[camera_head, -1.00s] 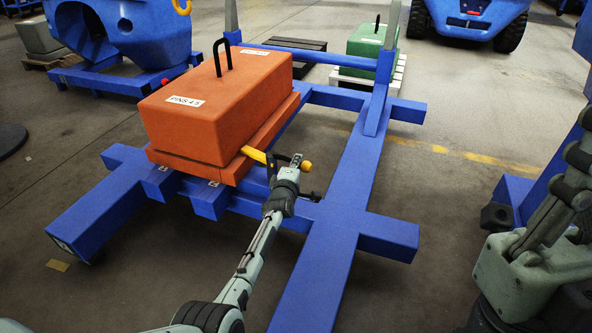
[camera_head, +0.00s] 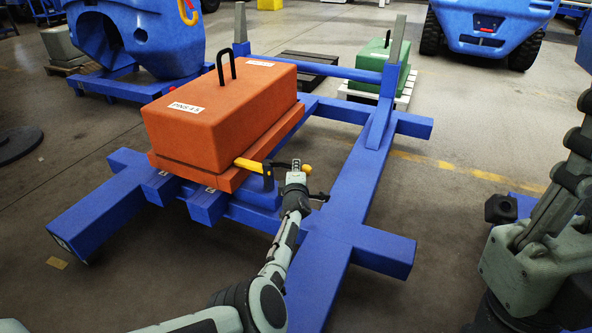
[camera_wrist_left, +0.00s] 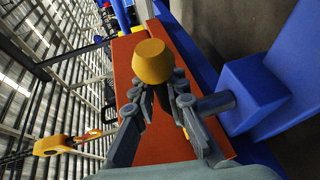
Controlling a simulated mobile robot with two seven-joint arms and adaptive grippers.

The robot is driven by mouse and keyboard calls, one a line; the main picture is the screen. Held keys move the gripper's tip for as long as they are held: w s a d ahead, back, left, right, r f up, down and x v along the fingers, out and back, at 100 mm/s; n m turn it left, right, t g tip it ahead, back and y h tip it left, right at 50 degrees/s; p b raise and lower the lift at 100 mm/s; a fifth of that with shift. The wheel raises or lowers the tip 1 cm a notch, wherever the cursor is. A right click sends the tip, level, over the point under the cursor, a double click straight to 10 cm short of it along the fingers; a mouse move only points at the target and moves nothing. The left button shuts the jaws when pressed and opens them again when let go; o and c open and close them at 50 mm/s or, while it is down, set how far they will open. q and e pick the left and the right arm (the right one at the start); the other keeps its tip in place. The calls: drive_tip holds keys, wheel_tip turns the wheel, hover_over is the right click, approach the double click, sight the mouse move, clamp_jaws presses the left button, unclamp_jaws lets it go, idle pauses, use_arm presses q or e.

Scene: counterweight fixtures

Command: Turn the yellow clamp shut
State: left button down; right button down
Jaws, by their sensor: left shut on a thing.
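The yellow clamp (camera_head: 249,164) sits at the near right lower edge of the orange block (camera_head: 222,108), which lies on the blue frame (camera_head: 335,215). My left gripper (camera_head: 296,168) is at the clamp's right end, shut on its handle. In the left wrist view a yellow knob (camera_wrist_left: 152,62) shows just past the grey fingers (camera_wrist_left: 166,92), which hide the part between them. The orange block fills the space behind.
The blue frame has uprights (camera_head: 397,40) at the back and a crossbeam stub at front right. A green block (camera_head: 377,63) stands on a pallet behind. Floor right of the frame is clear.

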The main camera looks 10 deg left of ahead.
use_arm(q)
drive_tip(key=shift+d+r, duration=0.1)
drive_tip(key=shift+d, duration=0.15)
drive_tip(key=c, duration=1.5)
unclamp_jaws()
drive_tip(key=shift+w, duration=0.1)
drive_tip(key=shift+c, duration=0.2)
drive_tip(key=shift+a, duration=0.2)
